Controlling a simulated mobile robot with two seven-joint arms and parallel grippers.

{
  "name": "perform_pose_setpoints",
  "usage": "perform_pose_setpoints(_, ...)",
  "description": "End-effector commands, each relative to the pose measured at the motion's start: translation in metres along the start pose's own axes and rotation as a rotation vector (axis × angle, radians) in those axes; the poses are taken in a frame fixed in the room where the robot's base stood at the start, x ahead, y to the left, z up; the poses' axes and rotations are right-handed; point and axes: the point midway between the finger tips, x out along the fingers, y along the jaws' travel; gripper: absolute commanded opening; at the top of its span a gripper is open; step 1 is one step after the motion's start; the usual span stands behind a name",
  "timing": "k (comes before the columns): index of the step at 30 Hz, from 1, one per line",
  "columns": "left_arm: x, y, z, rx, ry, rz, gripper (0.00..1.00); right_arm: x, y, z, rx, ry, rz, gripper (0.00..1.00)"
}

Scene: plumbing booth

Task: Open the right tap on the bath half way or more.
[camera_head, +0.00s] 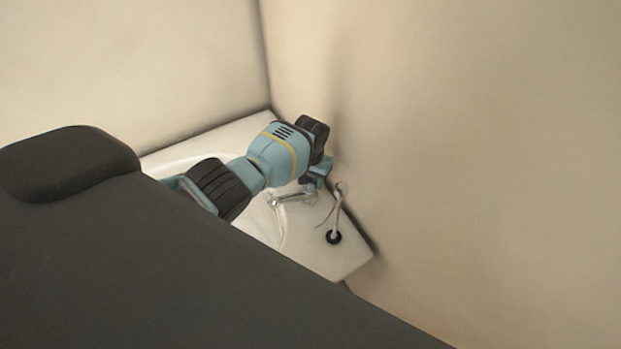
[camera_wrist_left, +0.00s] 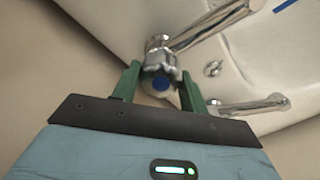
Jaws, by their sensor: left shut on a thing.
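The white bath (camera_head: 345,262) stands in the corner behind my left arm. The gripper is shut on this handle. A chrome spout (camera_wrist_left: 208,28) runs up and right from the tap. In the head view, my left gripper (camera_head: 318,180) is at the bath's wall-side rim and hides most of the tap. I cannot tell how far the tap is turned. My right gripper is not in view.
A second chrome fitting (camera_head: 338,212) with a dark round base stands on the rim, close to the right of my left gripper. The walls (camera_head: 430,130) rise right behind the rim. A small chrome piece (camera_wrist_left: 213,68) is on the bath in the left wrist view.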

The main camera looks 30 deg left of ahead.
Motion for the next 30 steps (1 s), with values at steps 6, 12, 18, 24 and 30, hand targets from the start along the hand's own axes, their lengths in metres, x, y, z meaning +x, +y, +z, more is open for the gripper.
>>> perform_pose_setpoints(6,-0.002,0.000,-0.002,0.002,0.004,0.000,0.47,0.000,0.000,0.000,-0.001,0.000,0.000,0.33)
perform_pose_setpoints(12,-0.001,0.000,-0.001,0.002,0.003,0.000,0.65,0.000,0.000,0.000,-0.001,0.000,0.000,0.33)
perform_pose_setpoints(18,-0.001,0.000,-0.001,0.002,0.002,0.000,0.65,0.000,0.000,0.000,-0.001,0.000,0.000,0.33)
perform_pose_setpoints(24,-0.021,0.000,-0.002,0.002,0.006,0.000,0.65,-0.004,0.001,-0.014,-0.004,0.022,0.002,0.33)
perform_pose_setpoints(30,-0.056,0.000,-0.003,0.002,0.011,0.001,0.65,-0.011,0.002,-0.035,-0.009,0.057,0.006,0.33)
